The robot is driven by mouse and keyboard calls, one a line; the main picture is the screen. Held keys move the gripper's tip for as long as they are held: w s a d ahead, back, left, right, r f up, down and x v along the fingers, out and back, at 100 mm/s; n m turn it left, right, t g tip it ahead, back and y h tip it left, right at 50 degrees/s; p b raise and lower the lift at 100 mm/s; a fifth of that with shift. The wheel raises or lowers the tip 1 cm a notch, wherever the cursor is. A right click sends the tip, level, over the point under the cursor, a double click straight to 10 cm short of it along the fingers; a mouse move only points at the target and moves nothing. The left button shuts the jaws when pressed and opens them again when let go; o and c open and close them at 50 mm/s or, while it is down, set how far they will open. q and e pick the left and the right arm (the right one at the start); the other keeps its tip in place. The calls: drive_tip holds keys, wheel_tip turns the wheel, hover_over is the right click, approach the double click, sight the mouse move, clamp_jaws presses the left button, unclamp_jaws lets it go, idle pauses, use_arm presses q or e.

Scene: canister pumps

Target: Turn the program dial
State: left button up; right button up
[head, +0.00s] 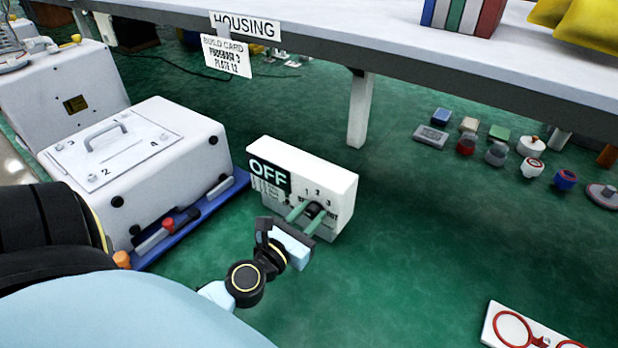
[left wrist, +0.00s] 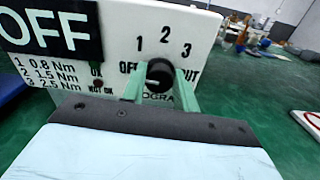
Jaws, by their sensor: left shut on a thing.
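The program dial (left wrist: 160,74) is a black knob on the front of a white control box (head: 338,187), with the numbers 1, 2, 3 above it and partly hidden lettering at its sides. A black sign on the box (head: 269,175) reads OFF. My left gripper (head: 308,212) has its two green fingers on either side of the dial and is shut on it. The left wrist view also shows the fingers (left wrist: 160,85) around the knob. The dial's pointer is too small to read surely. My right gripper is not in view.
A raised shelf (head: 400,48) crosses the back. Several small parts lie at the right rear. A white board with red rings (head: 492,328) lies front right. Green surface right of the box is clear.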

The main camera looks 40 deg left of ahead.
use_arm(q)
drive_tip(key=shift+n, duration=0.5)
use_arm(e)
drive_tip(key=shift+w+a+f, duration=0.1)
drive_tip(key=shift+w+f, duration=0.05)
use_arm(q)
drive_tip(key=o, duration=1)
drive_tip(key=shift+c, duration=0.2)
drive_tip(key=shift+s, duration=0.15)
